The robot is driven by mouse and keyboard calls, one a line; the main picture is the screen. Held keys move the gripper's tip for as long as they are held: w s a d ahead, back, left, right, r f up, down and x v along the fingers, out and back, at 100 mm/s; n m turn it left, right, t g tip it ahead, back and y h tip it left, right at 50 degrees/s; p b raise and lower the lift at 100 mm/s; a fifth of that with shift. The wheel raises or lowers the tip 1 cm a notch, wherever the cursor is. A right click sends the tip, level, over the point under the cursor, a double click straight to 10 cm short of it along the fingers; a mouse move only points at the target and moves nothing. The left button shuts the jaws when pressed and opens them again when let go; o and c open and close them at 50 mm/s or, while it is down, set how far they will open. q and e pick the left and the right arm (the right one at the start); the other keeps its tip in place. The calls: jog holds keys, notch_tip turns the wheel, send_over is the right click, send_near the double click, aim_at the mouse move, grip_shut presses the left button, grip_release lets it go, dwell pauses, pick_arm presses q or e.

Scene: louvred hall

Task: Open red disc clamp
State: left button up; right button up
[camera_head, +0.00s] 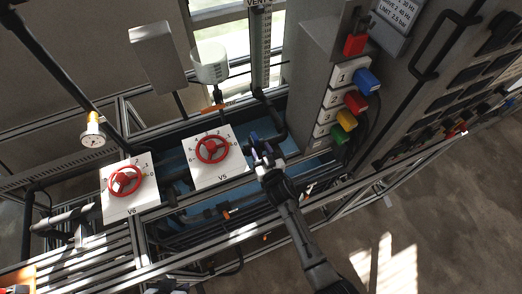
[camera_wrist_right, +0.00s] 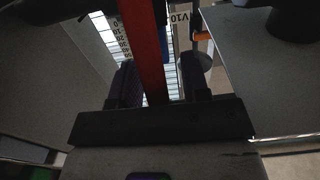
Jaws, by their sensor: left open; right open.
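Two red handwheels sit on white dial plates in the head view, one (camera_head: 211,149) on the plate marked V5 and one (camera_head: 124,181) on the plate marked V6. No part is clearly marked as the disc clamp. My right gripper (camera_head: 264,148) is right of the V5 plate, apart from its wheel. In the right wrist view, its dark fingers (camera_wrist_right: 162,82) are open, with a red bar (camera_wrist_right: 145,50) showing between them. I cannot tell whether they touch it. A dark form at the bottom edge appears to be my left gripper (camera_head: 166,287), mostly cut off.
A grey box with numbered plates and coloured plugs (camera_head: 356,103) stands right of my right gripper. A switch panel (camera_head: 450,110) is further right. A white funnel (camera_head: 209,64) and a scale column (camera_head: 260,50) stand behind. Metal rails (camera_head: 200,247) run in front.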

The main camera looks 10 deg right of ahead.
jog(key=shift+c, duration=0.4)
grip_shut()
jog(key=shift+f, duration=0.1)
